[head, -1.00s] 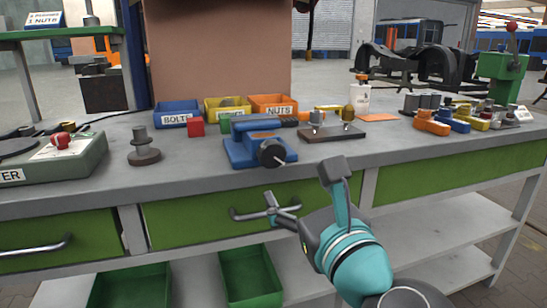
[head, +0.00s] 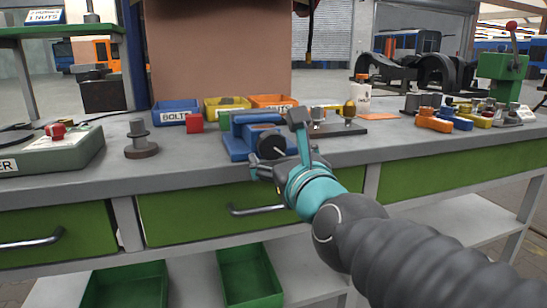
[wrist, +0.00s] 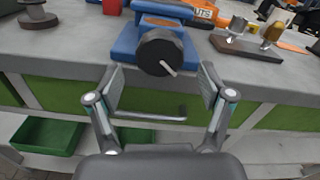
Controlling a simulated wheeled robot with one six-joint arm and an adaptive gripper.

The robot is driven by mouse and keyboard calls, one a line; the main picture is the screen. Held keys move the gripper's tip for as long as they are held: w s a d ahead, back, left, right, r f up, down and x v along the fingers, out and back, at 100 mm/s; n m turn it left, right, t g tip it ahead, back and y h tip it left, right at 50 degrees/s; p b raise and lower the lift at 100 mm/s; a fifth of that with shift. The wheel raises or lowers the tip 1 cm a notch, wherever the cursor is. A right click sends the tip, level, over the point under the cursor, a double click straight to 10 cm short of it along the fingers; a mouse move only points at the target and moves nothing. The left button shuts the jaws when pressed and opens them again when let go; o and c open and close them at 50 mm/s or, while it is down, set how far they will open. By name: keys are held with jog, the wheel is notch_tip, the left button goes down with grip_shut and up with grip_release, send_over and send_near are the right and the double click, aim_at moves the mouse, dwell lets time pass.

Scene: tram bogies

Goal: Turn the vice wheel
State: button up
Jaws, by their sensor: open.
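The blue vice (head: 240,136) stands at the front edge of the bench. Its round black wheel with a thin pale handle faces me and shows fully in the wrist view (wrist: 160,52). In the head view the wheel (head: 271,146) is partly covered by my gripper. My gripper (wrist: 160,85) is open and empty, its two fingers apart to the left and right just below and in front of the wheel. In the head view my gripper (head: 277,148) is right at the vice's front. I cannot tell whether a finger touches the wheel.
A red block (head: 193,123) and blue, yellow and orange bins stand behind the vice. A dark spindle on a round base (head: 140,140) stands to the left. A board with metal pieces (head: 338,129) is to the right. A drawer handle (head: 256,210) sticks out below.

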aim_at(274, 149)
jog(key=shift+x, duration=2.1)
jog(key=shift+b, duration=0.3)
jog(key=c, duration=1.2)
